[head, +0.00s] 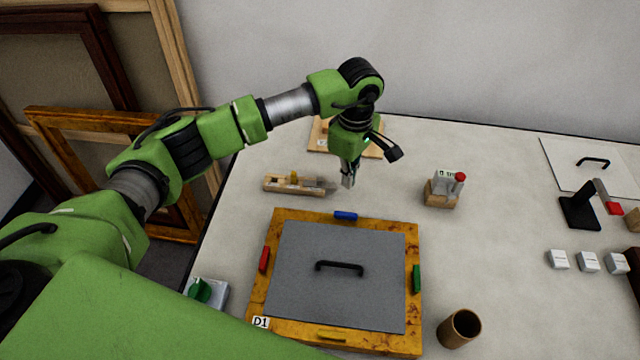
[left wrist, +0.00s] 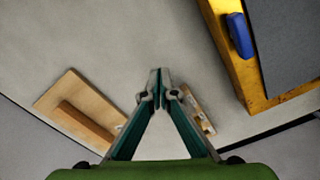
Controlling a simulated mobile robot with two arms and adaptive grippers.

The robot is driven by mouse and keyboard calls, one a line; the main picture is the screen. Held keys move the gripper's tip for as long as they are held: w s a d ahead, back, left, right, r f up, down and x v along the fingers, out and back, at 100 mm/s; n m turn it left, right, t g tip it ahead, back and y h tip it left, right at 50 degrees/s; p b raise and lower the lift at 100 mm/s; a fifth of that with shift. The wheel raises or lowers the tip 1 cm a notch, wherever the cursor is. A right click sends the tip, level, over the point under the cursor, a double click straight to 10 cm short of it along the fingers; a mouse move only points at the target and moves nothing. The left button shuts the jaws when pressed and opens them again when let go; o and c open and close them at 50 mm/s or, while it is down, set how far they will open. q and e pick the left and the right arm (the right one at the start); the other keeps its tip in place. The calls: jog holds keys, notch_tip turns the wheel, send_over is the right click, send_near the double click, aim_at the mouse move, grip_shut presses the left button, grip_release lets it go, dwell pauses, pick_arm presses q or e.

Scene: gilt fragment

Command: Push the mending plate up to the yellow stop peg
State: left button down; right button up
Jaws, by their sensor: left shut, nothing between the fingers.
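A narrow wooden rail (head: 275,186) lies left of centre on the table. The yellow stop peg (head: 294,176) stands up near its middle. A grey piece at the rail's right end looks like the mending plate (head: 318,187); a gap seems to lie between it and the peg. My left gripper (head: 347,184) is shut and empty, pointing down just right of the plate's end; I cannot tell whether they touch. In the left wrist view its fingertips (left wrist: 160,75) meet, and the rail (left wrist: 203,112) is partly hidden behind a finger. My right gripper is not in view.
A wooden-framed panel (head: 262,300) with a black handle lies in front of the rail. A wooden board (head: 318,140) lies behind my left gripper. A block with a red-topped item (head: 442,195) stands to the right. Bare table lies between.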

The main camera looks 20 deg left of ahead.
aim_at(340, 193)
pick_arm(q)
jog(key=shift+f+b, duration=1.45)
jog(key=shift+f, duration=0.2)
jog(key=shift+r, duration=0.1)
dwell(0.6)
jog(key=shift+s+a, duration=0.1)
jog(key=shift+a, duration=0.3)
jog(key=shift+a, duration=0.3)
jog(key=shift+s+a, duration=0.15)
jog(key=shift+a, duration=0.35)
jog(key=shift+d+b, duration=0.25)
jog(key=shift+b, duration=0.25)
jog(key=shift+d, duration=0.1)
notch_tip(340, 193, up, 9)
jog(key=p, duration=0.4)
